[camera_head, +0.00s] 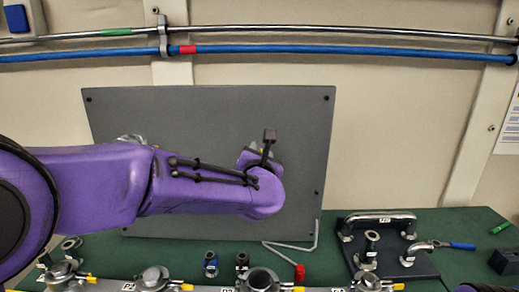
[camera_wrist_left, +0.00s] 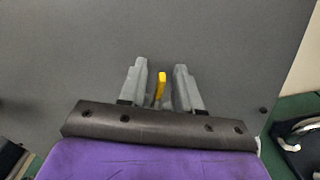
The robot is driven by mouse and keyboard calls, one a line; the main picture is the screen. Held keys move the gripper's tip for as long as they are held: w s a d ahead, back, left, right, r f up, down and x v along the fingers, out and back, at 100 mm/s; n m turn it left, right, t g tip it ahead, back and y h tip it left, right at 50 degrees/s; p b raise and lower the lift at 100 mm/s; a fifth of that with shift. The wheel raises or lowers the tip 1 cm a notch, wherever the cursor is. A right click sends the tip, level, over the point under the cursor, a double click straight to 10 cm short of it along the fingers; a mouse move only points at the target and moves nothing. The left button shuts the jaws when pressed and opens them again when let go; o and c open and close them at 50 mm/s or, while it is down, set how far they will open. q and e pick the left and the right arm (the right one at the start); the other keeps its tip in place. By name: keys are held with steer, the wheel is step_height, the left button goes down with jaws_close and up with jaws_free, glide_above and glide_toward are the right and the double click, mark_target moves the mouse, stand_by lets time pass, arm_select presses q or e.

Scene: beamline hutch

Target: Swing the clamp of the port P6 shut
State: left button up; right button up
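My left gripper (camera_wrist_left: 161,68) is open in the left wrist view, its two grey fingers apart and facing the dark grey panel (camera_wrist_left: 90,50). A yellow handle (camera_wrist_left: 161,86) shows in the gap between the fingers. I cannot tell whether either finger touches it. In the head view my purple left arm reaches across the panel (camera_head: 210,110), and most of the gripper (camera_head: 262,153) is hidden behind the wrist. A metal fitting (camera_head: 131,139) on the panel peeks out above the forearm. No P6 label is readable, and that clamp's position is hidden. My right gripper is not in view.
A row of metal ports with yellow handles, including one open-topped port (camera_head: 259,279), runs along the front. A bent grey rod with a red end (camera_head: 299,271) lies on the green bench (camera_head: 460,225). A dark fixture with a handle (camera_head: 380,216) stands at right. Pipes (camera_head: 350,49) cross the wall.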

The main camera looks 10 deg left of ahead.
arm_select(q)
steer(key=shift+s+d, duration=0.1)
jaws_close()
stand_by(1.3)
